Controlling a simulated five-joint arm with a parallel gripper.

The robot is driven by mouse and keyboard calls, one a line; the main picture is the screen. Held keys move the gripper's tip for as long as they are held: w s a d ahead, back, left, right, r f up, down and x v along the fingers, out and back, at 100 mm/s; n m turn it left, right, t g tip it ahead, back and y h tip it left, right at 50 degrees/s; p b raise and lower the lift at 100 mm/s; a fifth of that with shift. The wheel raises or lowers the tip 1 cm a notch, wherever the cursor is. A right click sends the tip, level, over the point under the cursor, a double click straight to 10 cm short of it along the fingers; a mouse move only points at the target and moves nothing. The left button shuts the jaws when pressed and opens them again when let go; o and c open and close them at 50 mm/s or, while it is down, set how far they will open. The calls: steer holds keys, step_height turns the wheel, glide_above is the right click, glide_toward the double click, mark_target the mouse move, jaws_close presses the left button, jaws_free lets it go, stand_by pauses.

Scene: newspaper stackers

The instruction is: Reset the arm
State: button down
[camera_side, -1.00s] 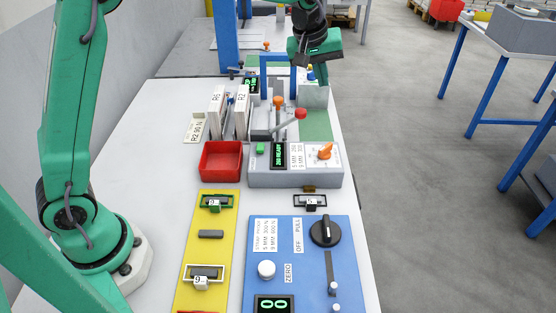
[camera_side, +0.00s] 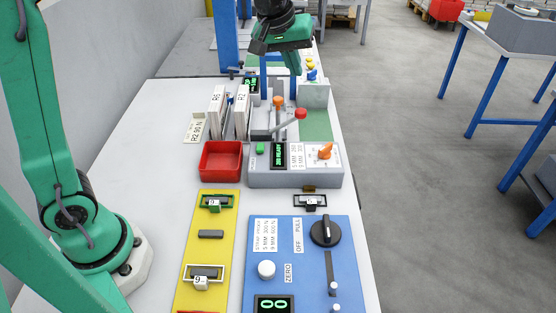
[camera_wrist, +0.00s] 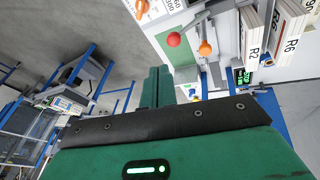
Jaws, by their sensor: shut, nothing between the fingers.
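My gripper (camera_side: 295,70) hangs in the air over the far end of the white bench (camera_side: 160,140), above and behind the grey control box. Its green fingers point down and are shut with nothing between them. In the wrist view the two closed fingers (camera_wrist: 158,86) stand side by side past the black edge strip. The gripper touches nothing that I can see. The blue frame (camera_side: 264,85) behind it is partly hidden by it.
A red tray (camera_side: 221,161), white binders (camera_side: 217,112), a yellow panel (camera_side: 210,255) and a blue panel (camera_side: 300,265) share the bench.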

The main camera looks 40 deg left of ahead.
steer(key=s+a+f+m, duration=0.1)
steer(key=s+a+m, duration=0.2)
steer(key=s, duration=1)
steer(key=s+a+f+m+t, duration=0.1)
steer(key=s+a+m, duration=0.2)
steer(key=s, duration=1)
steer(key=shift+f+y, duration=0.3)
steer(key=shift+f, duration=0.05)
